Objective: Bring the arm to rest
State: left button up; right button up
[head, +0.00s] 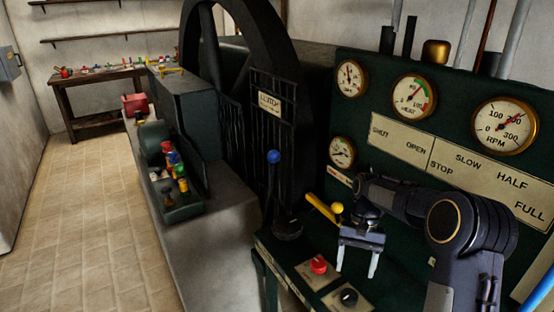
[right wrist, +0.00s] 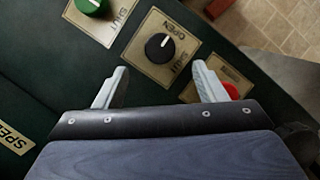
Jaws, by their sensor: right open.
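My right arm (head: 410,205) reaches in from the right in the head view, in front of the green gauge panel (head: 390,150). Its gripper (head: 357,262) points down over the control desk, open, with nothing between its fingers. In the right wrist view the open gripper (right wrist: 157,84) frames a black knob (right wrist: 159,48) on a brass plate, which lies beyond the fingertips. A red knob (right wrist: 230,91) is partly hidden behind the right finger. My left gripper is not in view.
A yellow-handled lever (head: 322,208) and a blue-topped lever (head: 274,158) stand left of the gripper. The red knob (head: 318,265) and black knob (head: 348,297) sit on the desk. A green knob (right wrist: 92,5) shows too. The tiled floor (head: 85,225) at left is clear.

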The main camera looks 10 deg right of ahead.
jog(key=s+a+r+n+t+y, duration=0.1)
jog(key=s+a+r+t, duration=0.15)
jog(key=s+r, duration=0.4)
jog(key=s+a+r+n+t, duration=0.1)
jog(key=s+r+t, duration=0.2)
jog(key=s+r, duration=0.3)
jog(key=s+a+f+n+t, duration=0.1)
jog(key=s+a+t, duration=0.1)
jog(key=s, duration=0.4)
jog(key=s+a+f+t, duration=0.2)
jog(key=s+a, duration=0.1)
jog(key=s, duration=0.4)
jog(key=shift+a+n+y, duration=0.25)
jog(key=shift+n+y, duration=0.15)
dwell(5.0)
